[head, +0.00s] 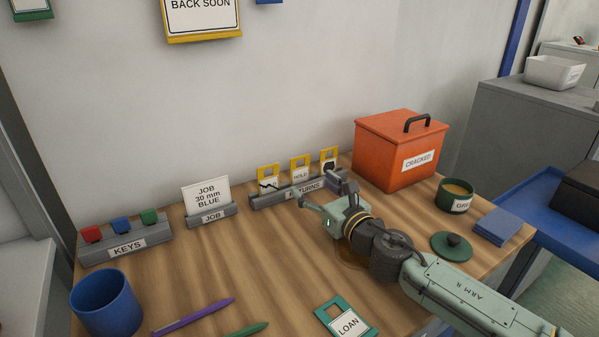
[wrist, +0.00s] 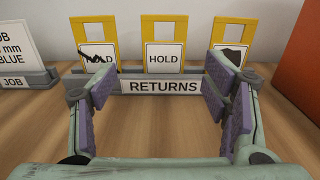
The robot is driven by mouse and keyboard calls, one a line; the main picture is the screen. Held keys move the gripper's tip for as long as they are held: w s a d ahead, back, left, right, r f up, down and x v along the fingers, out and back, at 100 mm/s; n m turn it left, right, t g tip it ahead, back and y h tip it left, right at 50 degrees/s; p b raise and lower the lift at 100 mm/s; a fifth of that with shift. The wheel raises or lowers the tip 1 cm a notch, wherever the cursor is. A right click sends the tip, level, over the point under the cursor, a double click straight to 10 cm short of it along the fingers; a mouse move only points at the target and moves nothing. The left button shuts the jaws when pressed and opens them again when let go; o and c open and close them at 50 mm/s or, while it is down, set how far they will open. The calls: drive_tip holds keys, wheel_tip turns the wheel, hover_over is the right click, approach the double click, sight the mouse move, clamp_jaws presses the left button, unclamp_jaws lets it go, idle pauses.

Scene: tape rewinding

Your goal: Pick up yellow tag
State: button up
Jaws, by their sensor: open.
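Three yellow tags with white labels stand side by side in the grey RETURNS rack (head: 259,202). The middle tag (wrist: 164,44) reads HOLD cleanly; it also shows in the head view (head: 300,170). The left tag (wrist: 94,44) has a black stroke across its word. The right tag (wrist: 234,35) has a black blotch over its label. My gripper (wrist: 158,88) is open and empty, its purple-padded fingers spread in front of the rack, with the middle tag centred between them. In the head view my gripper (head: 320,193) reaches the rack from the front right.
A JOB card holder (head: 210,215) and KEYS rack (head: 126,250) stand left. An orange box (head: 388,155) stands right, near a green cup (head: 452,202). A teal LOAN tag (head: 346,321), a purple pen (head: 195,317) and a blue cup (head: 105,308) are at the front.

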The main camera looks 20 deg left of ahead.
sight(300, 171)
drive_tip(key=p+x, duration=0.1)
drive_tip(key=x, duration=0.2)
drive_tip(key=p+x, duration=0.1)
drive_tip(key=x, duration=0.2)
drive_tip(key=shift+w+d+r+p, duration=0.15)
drive_tip(key=shift+d+r+p, duration=0.05)
drive_tip(key=shift+p, duration=0.2)
drive_tip(key=shift+w+a+f, duration=0.1)
drive_tip(key=shift+w+a, duration=0.05)
drive_tip(key=shift+c, duration=0.4)
drive_tip(key=c, duration=0.9)
drive_tip(key=shift+r+b, duration=0.7)
drive_tip(key=shift+r, duration=13.35)
